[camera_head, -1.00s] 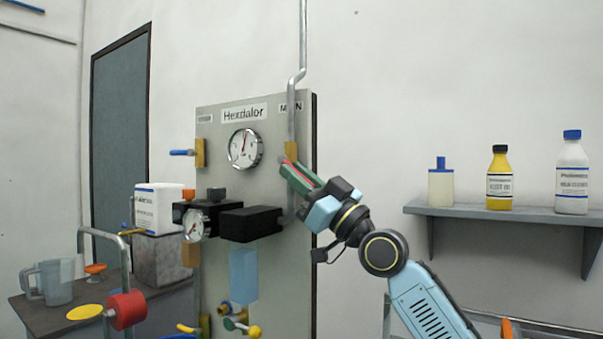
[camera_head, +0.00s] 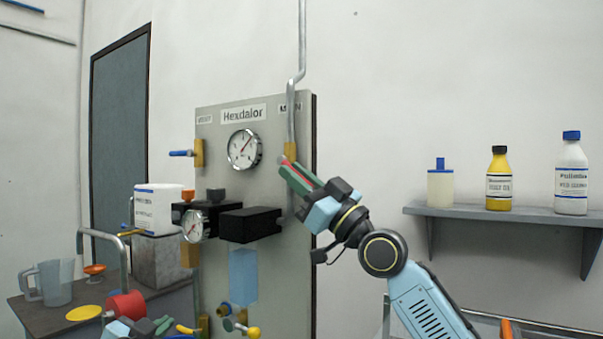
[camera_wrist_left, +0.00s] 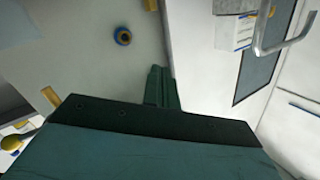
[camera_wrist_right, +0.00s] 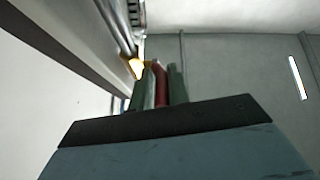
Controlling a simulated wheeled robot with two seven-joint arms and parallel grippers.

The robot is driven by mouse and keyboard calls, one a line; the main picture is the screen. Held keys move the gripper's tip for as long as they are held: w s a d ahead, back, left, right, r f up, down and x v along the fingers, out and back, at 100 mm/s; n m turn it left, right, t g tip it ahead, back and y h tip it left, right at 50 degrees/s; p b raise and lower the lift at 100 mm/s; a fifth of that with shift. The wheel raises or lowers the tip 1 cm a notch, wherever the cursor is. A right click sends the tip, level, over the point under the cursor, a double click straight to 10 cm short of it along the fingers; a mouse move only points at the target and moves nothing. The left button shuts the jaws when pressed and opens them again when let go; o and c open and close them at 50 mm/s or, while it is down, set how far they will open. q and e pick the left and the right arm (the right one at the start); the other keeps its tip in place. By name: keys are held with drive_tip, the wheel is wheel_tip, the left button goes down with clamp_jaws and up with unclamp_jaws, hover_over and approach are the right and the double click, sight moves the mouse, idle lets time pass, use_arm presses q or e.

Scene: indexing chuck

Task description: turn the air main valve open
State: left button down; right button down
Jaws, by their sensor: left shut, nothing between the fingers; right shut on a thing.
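The main valve's brass body (camera_head: 291,151) sits on the vertical pipe at the panel's upper right, below a partly covered label that seems to read MAIN. My right gripper (camera_head: 291,172) is shut on the valve's red handle (camera_wrist_right: 161,85), which lies between its green fingers in the right wrist view. In the head view the handle slants down and right from the brass body, mostly covered by the fingers. My left gripper (camera_head: 163,325) is shut and empty at the bottom left, near the red cylinder; its closed fingers (camera_wrist_left: 162,87) show in the left wrist view.
A red cylinder (camera_head: 126,306) and bench stand left. A bottle shelf (camera_head: 500,212) is right.

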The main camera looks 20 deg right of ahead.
drive_tip(key=shift+a+f, duration=0.2)
drive_tip(key=shift+a, duration=0.05)
use_arm(q)
drive_tip(key=s+d+r+m+h, duration=0.2)
drive_tip(key=s+d+r, duration=0.1)
drive_tip(key=r, duration=0.6)
drive_tip(key=s+d+r+m+h, duration=0.2)
drive_tip(key=s+d+r, duration=0.15)
drive_tip(key=r, duration=0.55)
drive_tip(key=s+d+r+m+h, duration=0.2)
drive_tip(key=s+d+r, duration=0.1)
drive_tip(key=r, duration=0.5)
drive_tip(key=s+d+r+m+g, duration=0.1)
drive_tip(key=s+d+r+g, duration=0.1)
drive_tip(key=s+d+r, duration=0.35)
drive_tip(key=s+d+r+g, duration=0.2)
drive_tip(key=s+r, duration=0.1)
drive_tip(key=s, duration=0.6)
drive_tip(key=w+d+f, duration=0.4)
drive_tip(key=w+d, duration=0.2)
drive_tip(key=w, duration=0.3)
drive_tip(key=shift+d, duration=0.4)
